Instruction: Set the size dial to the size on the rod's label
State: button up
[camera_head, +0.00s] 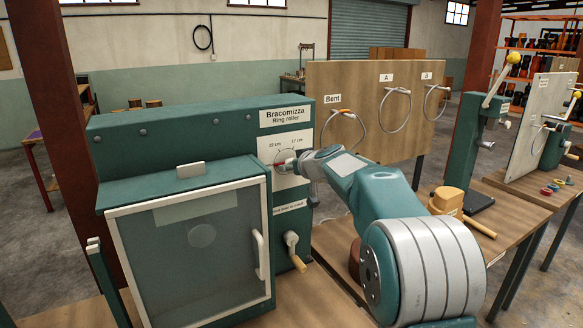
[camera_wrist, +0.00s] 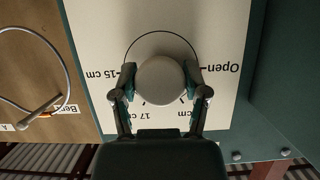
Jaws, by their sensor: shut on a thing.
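The size dial is a pale round knob (camera_wrist: 161,80) on a white plate (camera_head: 283,146) of the green Bracomizza Ring roller (camera_head: 200,127). My gripper (camera_wrist: 160,84) is shut on the knob, one finger on each side. In the wrist view, which is upside down, "Open", "15 cm" and "17 cm" show around the dial; another "cm" mark is partly hidden by a finger. The head view shows "22 cm" and "17 cm" on the plate. The knob's pointer cannot be made out. No rod with a readable size label is in view.
A glazed guard door (camera_head: 195,250) fronts the roller, with a crank (camera_head: 291,245) to its right. A wooden board (camera_head: 355,105) behind holds rings under "Bent", "A" and another tag. A wooden mallet (camera_head: 460,203) lies on the bench at right.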

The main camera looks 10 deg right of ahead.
jog(key=m+y, duration=0.2)
jog(key=m, duration=0.2)
jog(key=shift+f+g+y, duration=0.1)
jog(key=shift+g+y, duration=0.3)
jog(key=m+y, duration=0.2)
jog(key=m, duration=0.2)
jog(key=shift+m+y, duration=0.4)
jog(key=m+t+y, duration=0.1)
jog(key=m, duration=0.4)
jog(key=shift+f+t+y, duration=0.1)
jog(key=shift+t+y, duration=0.3)
jog(key=m+t, duration=0.1)
jog(key=m, duration=0.4)
jog(key=shift+f+t+y, duration=0.1)
jog(key=shift+t+y, duration=0.3)
jog(key=shift+m, duration=0.4)
